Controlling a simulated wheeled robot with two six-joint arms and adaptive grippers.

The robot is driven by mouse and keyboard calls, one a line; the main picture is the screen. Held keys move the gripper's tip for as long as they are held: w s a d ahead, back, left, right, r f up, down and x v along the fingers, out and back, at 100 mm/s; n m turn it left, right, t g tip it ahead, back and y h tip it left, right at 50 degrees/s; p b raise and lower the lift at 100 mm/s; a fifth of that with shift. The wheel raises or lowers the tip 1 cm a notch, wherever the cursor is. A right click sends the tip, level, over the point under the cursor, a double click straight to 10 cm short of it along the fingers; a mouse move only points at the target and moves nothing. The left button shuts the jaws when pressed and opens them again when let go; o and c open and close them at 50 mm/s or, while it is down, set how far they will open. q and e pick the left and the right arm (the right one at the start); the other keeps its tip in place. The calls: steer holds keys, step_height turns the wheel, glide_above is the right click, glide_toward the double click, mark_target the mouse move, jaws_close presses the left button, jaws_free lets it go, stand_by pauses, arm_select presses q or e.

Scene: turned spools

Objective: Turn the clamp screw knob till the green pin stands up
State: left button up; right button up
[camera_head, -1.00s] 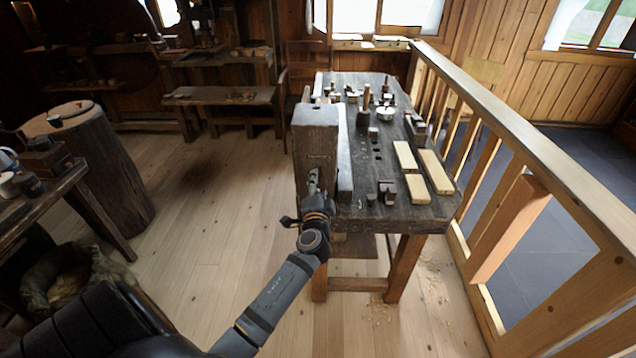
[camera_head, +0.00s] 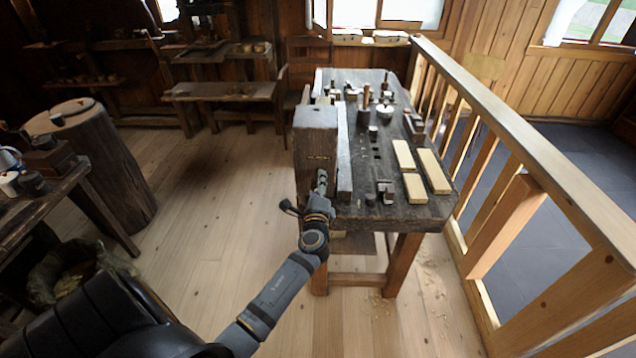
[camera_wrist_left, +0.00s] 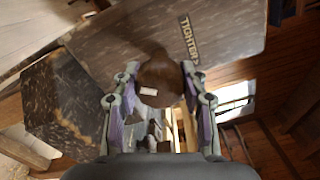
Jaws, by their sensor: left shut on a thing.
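The clamp screw knob (camera_wrist_left: 158,82) is a dark brown round piece with a small white mark on its face. In the left wrist view it sits between the two fingers of my left gripper (camera_wrist_left: 160,88), which is shut on it. Behind it is a dark wooden clamp block (camera_wrist_left: 225,40) with a label reading TIGHTER. In the head view the block (camera_head: 315,150) stands at the left front of the workbench, and my left gripper (camera_head: 321,182) reaches its near face; the knob is hidden there. I cannot make out a green pin. My right gripper is not in view.
The dark workbench (camera_head: 410,212) carries pale wood strips (camera_head: 415,188), small dark blocks and a white bowl (camera_head: 385,111). A wooden railing (camera_head: 520,135) runs along its right. A stump (camera_head: 100,165) and a side table stand at left. The floor between is open.

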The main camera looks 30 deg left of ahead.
arm_select(q)
steer(key=shift+s+f+m, duration=0.1)
steer(key=shift+f+m, duration=0.2)
steer(key=shift+f, duration=0.15)
steer(key=o, duration=1.2)
steer(key=shift+s+d+r, duration=0.1)
steer(key=shift+r, duration=0.15)
steer(key=shift+c, duration=0.2)
steer(key=shift+r, duration=0.1)
steer(key=v, duration=1.2)
